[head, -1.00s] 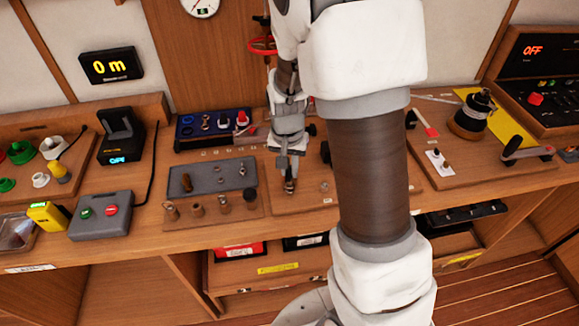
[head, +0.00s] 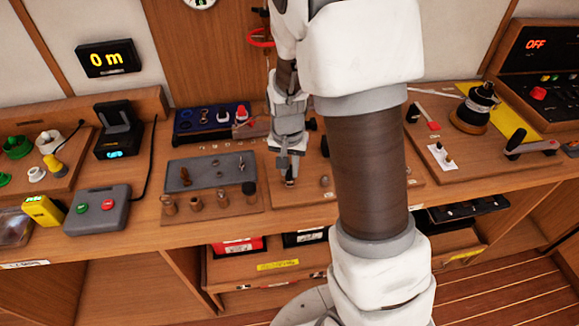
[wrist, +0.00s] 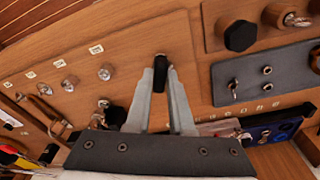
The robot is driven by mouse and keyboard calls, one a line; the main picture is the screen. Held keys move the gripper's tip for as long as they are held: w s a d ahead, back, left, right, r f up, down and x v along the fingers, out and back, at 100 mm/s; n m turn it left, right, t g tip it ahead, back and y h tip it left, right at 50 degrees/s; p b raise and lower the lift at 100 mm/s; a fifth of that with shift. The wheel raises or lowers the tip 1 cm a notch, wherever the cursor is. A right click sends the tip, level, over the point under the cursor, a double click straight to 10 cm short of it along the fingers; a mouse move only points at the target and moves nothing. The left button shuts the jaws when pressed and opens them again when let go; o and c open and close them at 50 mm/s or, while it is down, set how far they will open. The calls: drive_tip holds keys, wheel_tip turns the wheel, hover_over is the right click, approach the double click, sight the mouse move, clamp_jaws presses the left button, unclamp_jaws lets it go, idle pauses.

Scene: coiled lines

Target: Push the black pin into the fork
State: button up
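The black pin (wrist: 160,79) stands between the fingertips of my gripper (wrist: 161,72) in the wrist view, over the bare part of a wooden board. The fingers lean in close on both sides of it and appear to hold it. In the head view my gripper (head: 290,180) points down at this board (head: 310,193), with a dark piece at its tip. I cannot pick out the fork for sure; the fingertips and pin hide what lies under them.
Metal studs (wrist: 70,84) with small labels stand on the board. A grey plate (head: 205,172) with small fittings and a row of wooden pegs (head: 196,202) lies left of my gripper. A blue tray (head: 212,120) is behind. My arm hides part of the bench.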

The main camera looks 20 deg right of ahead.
drive_tip(key=o, duration=0.8)
drive_tip(key=shift+c, duration=0.2)
wheel_tip(320, 180, up, 5)
drive_tip(key=p, duration=0.4)
drive_tip(key=shift+r, duration=0.1)
wheel_tip(320, 180, up, 17)
drive_tip(key=s+a, duration=0.1)
drive_tip(key=s, duration=0.1)
drive_tip(key=s+r+n+t, duration=0.2)
drive_tip(key=s+n, duration=0.1)
drive_tip(key=s, duration=0.5)
drive_tip(key=s+a+r+n+t, duration=0.1)
drive_tip(key=s+r+n+t, duration=0.1)
drive_tip(key=s, duration=0.6)
drive_tip(key=shift+s+a+r+n+y+p, duration=0.15)
drive_tip(key=shift+a+r+n+y+p, duration=0.15)
drive_tip(key=shift+r+n+y, duration=0.15)
